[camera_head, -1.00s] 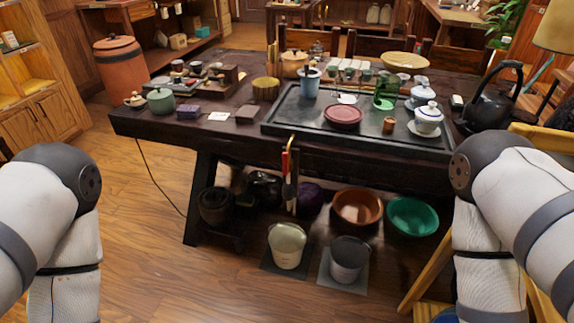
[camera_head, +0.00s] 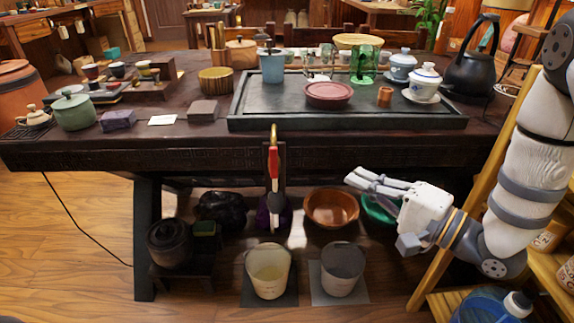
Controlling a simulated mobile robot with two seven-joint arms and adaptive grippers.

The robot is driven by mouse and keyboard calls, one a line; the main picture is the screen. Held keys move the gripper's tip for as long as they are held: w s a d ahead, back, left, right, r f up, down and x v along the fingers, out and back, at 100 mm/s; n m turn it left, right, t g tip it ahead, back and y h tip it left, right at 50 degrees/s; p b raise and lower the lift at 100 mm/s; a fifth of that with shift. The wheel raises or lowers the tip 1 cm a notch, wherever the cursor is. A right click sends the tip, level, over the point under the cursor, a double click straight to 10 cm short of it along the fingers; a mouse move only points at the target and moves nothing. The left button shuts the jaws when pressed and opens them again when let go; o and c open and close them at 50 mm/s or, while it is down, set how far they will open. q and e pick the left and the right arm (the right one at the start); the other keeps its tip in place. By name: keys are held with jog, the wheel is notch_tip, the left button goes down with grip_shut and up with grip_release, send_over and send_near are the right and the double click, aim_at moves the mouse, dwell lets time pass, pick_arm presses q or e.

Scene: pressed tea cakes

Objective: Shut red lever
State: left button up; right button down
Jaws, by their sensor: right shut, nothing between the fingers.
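The red lever (camera_head: 273,161) hangs upright at the front of the dark tea table, just below a brass-coloured bent pipe (camera_head: 273,132). A pale and grey stem continues below its red part. My right gripper (camera_head: 357,179) is in front of the table, to the right of the lever and clear of it, with its fingers pointing left. Its fingers are shut and empty. My left gripper is out of view.
The dark table (camera_head: 100,150) carries a black tea tray (camera_head: 265,123). Below stand a cream bucket (camera_head: 268,272), a grey bucket (camera_head: 343,270) and a brown bowl (camera_head: 331,208). A wooden ladder-like frame (camera_head: 452,250) stands at right.

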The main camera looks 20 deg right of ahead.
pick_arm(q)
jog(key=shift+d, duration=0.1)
pick_arm(e)
jog(key=shift+d, duration=0.1)
jog(key=b, duration=0.1)
send_near(278, 147)
jog(key=w+d+f, duration=0.1)
jog(key=w+d, duration=0.1)
jog(key=w, duration=0.2)
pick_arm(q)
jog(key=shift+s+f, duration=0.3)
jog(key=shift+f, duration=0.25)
pick_arm(e)
jog(key=a, duration=0.2)
jog(key=w+a, duration=0.1)
jog(key=a, duration=0.1)
jog(key=shift+f, duration=0.1)
